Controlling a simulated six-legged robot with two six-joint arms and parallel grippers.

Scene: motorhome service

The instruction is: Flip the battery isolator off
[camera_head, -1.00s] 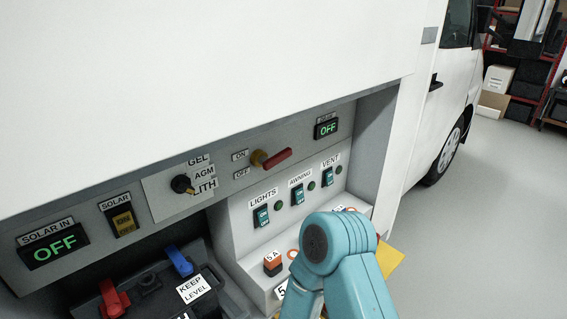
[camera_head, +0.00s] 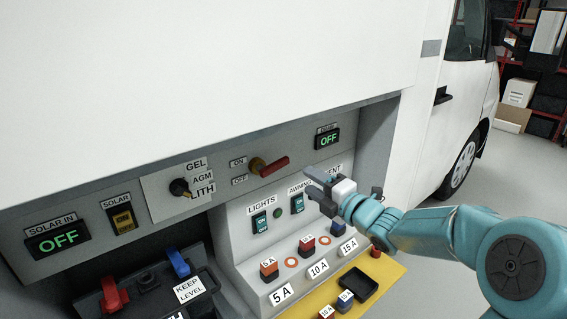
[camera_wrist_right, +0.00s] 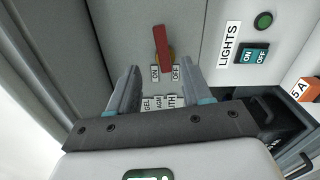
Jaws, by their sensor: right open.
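The battery isolator is a red lever (camera_head: 273,166) on a brass-coloured hub, set in the grey panel. ON and OFF labels (camera_head: 239,171) sit to its left. The lever points right, tilted slightly up. In the wrist view the red lever (camera_wrist_right: 161,42) lies ahead of the fingertips, with the labels below its hub. My right gripper (camera_head: 313,184) is open and empty, right of and below the lever in the head view, apart from it. In the wrist view its two fingers (camera_wrist_right: 160,82) flank the line to the lever. My left gripper is out of view.
A selector knob (camera_head: 180,188) and a solar switch (camera_head: 122,218) are left of the isolator. A small OFF display (camera_head: 328,138) is at its right. Lights switch (camera_head: 259,223), several fuses and a yellow tray (camera_head: 379,282) lie below. The compartment's side wall (camera_head: 377,135) is close at right.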

